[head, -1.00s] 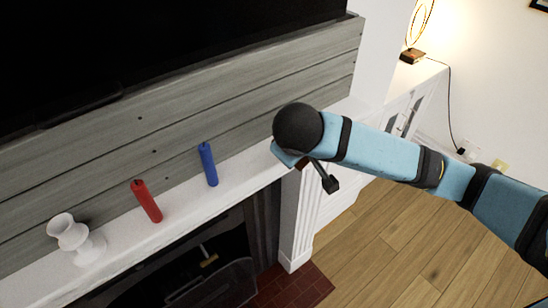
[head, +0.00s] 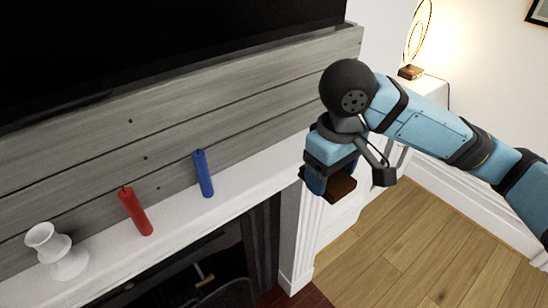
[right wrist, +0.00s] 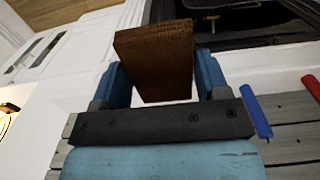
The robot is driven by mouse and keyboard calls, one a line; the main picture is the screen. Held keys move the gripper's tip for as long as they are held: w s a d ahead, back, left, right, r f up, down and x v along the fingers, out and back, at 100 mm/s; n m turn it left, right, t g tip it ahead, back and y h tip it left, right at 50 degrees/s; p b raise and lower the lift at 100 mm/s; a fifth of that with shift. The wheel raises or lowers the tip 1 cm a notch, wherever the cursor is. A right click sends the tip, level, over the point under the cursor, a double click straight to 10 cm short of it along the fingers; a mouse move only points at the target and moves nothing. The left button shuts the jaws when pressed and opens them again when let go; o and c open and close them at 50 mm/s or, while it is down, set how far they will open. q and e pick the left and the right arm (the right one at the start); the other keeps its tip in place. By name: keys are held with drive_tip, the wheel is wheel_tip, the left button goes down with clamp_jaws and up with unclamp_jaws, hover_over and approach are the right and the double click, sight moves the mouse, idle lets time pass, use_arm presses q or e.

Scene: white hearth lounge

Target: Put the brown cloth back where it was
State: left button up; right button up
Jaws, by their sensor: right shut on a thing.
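The brown cloth (right wrist: 155,62) is a folded, flat, block-like piece between the two blue fingers of my right gripper (right wrist: 165,82) in the right wrist view. In the head view the cloth (head: 341,188) shows below my right gripper (head: 330,184), which is shut on it near the right end of the white mantel. The hand hides part of the cloth. My left gripper is not in view.
On the white mantel (head: 172,220) stand a white vase (head: 60,252), a red candle (head: 135,212) and a blue candle (head: 203,174). The mantel right of the blue candle is clear. A lamp (head: 412,70) stands on a white cabinet behind my right arm.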

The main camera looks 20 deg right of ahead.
hover_over(274, 164)
drive_tip(key=shift+s+f+p, duration=0.2)
drive_tip(key=shift+f+p, duration=0.1)
drive_tip(key=shift+f, duration=0.6)
wheel_tip(274, 164, down, 4)
drive_tip(key=shift+s+d+f, duration=0.1)
drive_tip(key=shift+w+f, duration=0.25)
drive_tip(key=shift+f, duration=0.3)
drive_tip(key=shift+p, duration=0.3)
drive_tip(key=o, duration=0.9)
drive_tip(key=shift+o, duration=0.2)
